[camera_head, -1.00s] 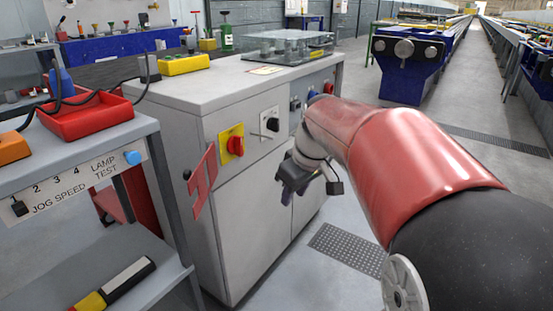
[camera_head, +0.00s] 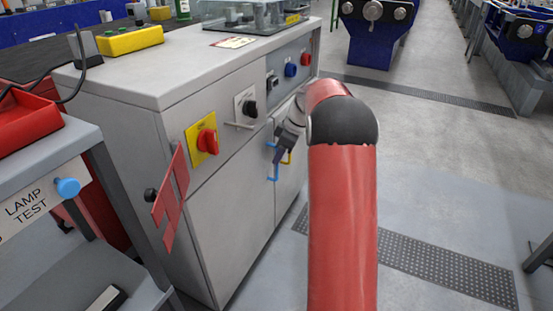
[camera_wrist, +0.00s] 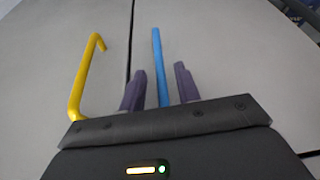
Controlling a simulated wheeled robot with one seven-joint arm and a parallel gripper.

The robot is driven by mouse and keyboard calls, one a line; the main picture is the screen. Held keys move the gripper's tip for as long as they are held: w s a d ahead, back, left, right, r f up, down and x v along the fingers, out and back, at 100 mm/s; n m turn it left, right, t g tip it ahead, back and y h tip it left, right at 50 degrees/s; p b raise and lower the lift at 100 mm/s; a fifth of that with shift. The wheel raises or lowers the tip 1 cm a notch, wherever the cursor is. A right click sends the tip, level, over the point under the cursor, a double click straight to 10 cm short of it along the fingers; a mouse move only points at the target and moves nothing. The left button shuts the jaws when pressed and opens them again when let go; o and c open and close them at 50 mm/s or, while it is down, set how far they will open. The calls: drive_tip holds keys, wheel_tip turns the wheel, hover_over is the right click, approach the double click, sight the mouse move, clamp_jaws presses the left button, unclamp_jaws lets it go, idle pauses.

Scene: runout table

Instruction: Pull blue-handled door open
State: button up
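The blue handle (camera_head: 273,172) is a bar on the front of the grey cabinet (camera_head: 180,80), and the door's face (camera_head: 242,185) around it lies flush. In the wrist view the blue handle (camera_wrist: 157,50) runs between the two purple fingers of my gripper (camera_wrist: 159,78). The fingers stand apart with a gap on each side of the bar, so the gripper looks open around it. In the head view my gripper (camera_head: 281,153) is at the handle, partly covering it. A yellow handle (camera_head: 288,157) sits beside it across the door seam; it also shows in the wrist view (camera_wrist: 82,80).
Red and yellow switch (camera_head: 203,141) and a black knob (camera_head: 249,108) sit above the doors. A bench (camera_head: 60,185) stands close at left. Floor right of my arm (camera_head: 450,200) is open.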

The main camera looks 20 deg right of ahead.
drive_tip(key=shift+x, duration=1.3)
clamp_jaws()
